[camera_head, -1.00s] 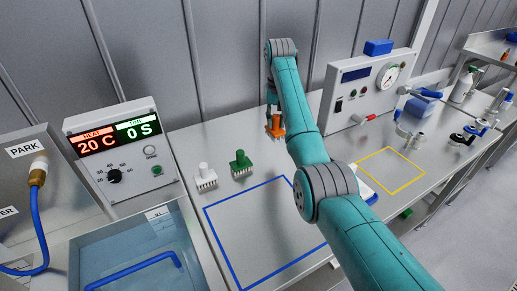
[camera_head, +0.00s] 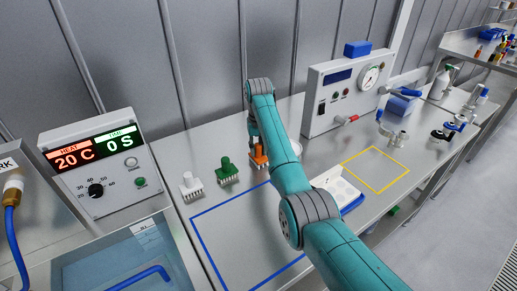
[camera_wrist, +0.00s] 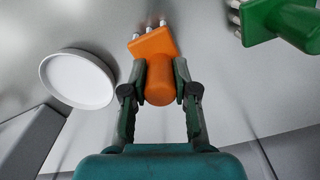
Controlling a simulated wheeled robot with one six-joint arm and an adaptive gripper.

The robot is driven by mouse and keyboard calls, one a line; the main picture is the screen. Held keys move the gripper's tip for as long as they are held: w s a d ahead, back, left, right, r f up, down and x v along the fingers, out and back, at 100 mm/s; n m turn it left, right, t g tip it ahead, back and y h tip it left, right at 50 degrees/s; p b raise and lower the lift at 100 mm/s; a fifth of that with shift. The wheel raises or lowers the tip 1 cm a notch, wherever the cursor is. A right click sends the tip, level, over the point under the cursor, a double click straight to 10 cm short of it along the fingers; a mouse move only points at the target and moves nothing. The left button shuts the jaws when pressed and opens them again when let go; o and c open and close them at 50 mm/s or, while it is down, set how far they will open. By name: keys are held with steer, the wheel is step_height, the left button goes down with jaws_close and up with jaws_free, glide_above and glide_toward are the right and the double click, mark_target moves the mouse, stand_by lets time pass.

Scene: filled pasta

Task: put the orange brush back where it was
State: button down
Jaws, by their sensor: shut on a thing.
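The orange brush (camera_head: 258,156) is upright with its bristles down, at the right end of a row with the green brush (camera_head: 227,171) and the white brush (camera_head: 191,186). My gripper (camera_head: 256,143) is shut on its handle from above. In the wrist view the orange brush (camera_wrist: 154,45) sits between my two fingers (camera_wrist: 160,80), and part of the green brush (camera_wrist: 285,22) shows at the upper right, apart from it. The orange bristles are at or just above the bench top; I cannot tell whether they touch.
A blue outlined square (camera_head: 205,244) lies in front of the brushes, a yellow one (camera_head: 375,170) to the right. A white tray (camera_head: 352,201) is partly behind my arm. A control box (camera_head: 325,112) stands behind. A round white dish (camera_wrist: 78,79) lies left of the brush in the wrist view.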

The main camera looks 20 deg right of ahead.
steer(key=shift+f, duration=0.15)
steer(key=c, duration=0.9)
jaws_free()
step_height(320, 180, up, 11)
steer(key=shift+w+f, duration=0.1)
steer(key=shift+f, duration=0.05)
steer(key=shift+r, duration=0.8)
